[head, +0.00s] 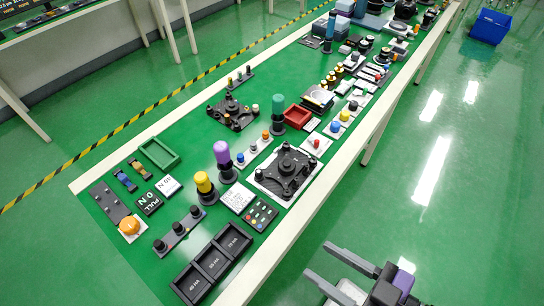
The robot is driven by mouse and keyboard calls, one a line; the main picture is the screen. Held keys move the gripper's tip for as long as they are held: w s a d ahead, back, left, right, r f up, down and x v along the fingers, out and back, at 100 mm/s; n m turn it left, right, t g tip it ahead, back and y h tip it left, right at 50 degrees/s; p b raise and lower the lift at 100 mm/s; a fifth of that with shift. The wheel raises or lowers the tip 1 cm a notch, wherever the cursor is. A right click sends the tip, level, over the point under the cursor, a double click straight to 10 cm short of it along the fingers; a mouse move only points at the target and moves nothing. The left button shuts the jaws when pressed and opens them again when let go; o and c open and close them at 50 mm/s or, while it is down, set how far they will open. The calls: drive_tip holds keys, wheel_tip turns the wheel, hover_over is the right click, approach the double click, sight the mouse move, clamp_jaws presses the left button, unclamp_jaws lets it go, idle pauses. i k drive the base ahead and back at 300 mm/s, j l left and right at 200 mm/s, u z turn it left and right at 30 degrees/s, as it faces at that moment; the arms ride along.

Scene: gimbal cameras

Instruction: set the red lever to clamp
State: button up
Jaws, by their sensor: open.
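I cannot pick out a red lever for certain, nor any clamp marking, at this size. A small red-topped part (317,142) sits on a white plate near the right edge of the green table; I cannot tell whether it is a lever or a button. My gripper (316,258) is at the bottom right, over the floor and off the table's right edge. Its two grey fingers are spread apart with nothing between them. It is well apart from the red-topped part.
The long green table (120,235) is crowded with knobs, plates and posts. Yellow (203,183), purple (222,153) and teal (278,107) topped posts stand upright. A black fixture (287,168) and a red tray (298,117) lie nearby. Floor on the right is clear near the table; a blue bin (490,27) is far off.

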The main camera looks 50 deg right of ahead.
sight(315, 144)
drive_tip(key=j+z, duration=0.25)
drive_tip(key=z, duration=0.15)
drive_tip(key=j+z, duration=0.5)
drive_tip(key=z, duration=0.25)
